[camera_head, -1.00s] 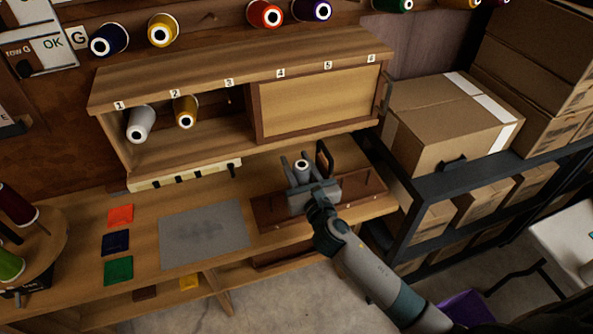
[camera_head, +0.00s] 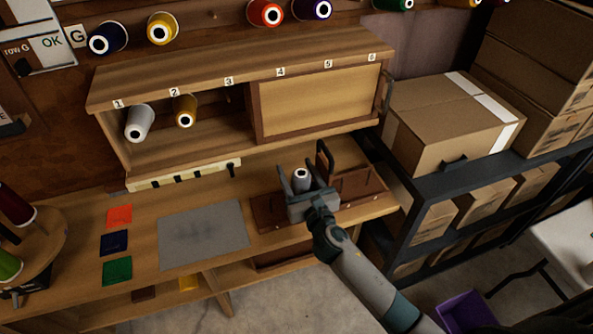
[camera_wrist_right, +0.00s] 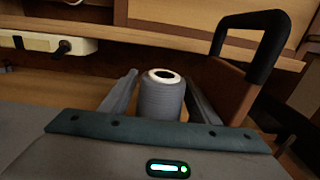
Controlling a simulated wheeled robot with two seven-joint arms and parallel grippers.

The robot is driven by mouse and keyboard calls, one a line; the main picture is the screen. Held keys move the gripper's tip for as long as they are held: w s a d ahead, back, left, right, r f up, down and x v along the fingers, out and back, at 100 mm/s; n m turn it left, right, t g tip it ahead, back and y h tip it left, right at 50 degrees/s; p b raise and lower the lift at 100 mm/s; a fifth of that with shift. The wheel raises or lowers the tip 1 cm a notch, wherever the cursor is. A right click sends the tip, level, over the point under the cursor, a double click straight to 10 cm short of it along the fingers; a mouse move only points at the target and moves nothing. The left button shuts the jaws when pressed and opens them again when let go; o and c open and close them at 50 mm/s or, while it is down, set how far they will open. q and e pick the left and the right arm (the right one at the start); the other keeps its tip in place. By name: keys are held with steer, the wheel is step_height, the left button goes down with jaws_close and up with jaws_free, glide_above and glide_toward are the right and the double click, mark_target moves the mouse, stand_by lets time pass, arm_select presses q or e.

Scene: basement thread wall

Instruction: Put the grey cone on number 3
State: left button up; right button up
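The grey cone (camera_head: 301,178) stands upright at the brown rack on the bench, with a white ring at its top. It also shows in the right wrist view (camera_wrist_right: 162,98). My right gripper (camera_head: 301,178) is around it, with one finger on each side. In the wrist view the fingers are spread, with gaps beside the cone. The cone's lower part is hidden by the gripper. The number 3 label (camera_head: 229,82) is on the shelf's top edge, and the space below it shows no cone. My left gripper is not in view.
A white cone (camera_head: 140,123) sits under 1 and a golden-brown cone (camera_head: 186,111) under 2. A wooden panel (camera_head: 318,101) covers 4 to 6. The brown rack (camera_head: 357,185) has an upright dark handle (camera_head: 324,156) right of the gripper. Cardboard boxes (camera_head: 445,120) stand at the right.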

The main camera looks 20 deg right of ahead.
mark_target(305, 188)
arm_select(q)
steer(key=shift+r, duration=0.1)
arm_select(e)
steer(key=shift+r, duration=0.15)
steer(key=shift+s, duration=0.25)
steer(key=s, duration=0.4)
steer(key=shift+s+d+b, duration=0.1)
steer(key=shift+s+b, duration=0.25)
steer(key=shift+s, duration=0.05)
steer(key=s+b, duration=0.1)
steer(key=s, duration=0.4)
steer(key=shift+s, duration=0.2)
steer(key=shift+s+d, duration=0.1)
steer(key=shift+s, duration=0.55)
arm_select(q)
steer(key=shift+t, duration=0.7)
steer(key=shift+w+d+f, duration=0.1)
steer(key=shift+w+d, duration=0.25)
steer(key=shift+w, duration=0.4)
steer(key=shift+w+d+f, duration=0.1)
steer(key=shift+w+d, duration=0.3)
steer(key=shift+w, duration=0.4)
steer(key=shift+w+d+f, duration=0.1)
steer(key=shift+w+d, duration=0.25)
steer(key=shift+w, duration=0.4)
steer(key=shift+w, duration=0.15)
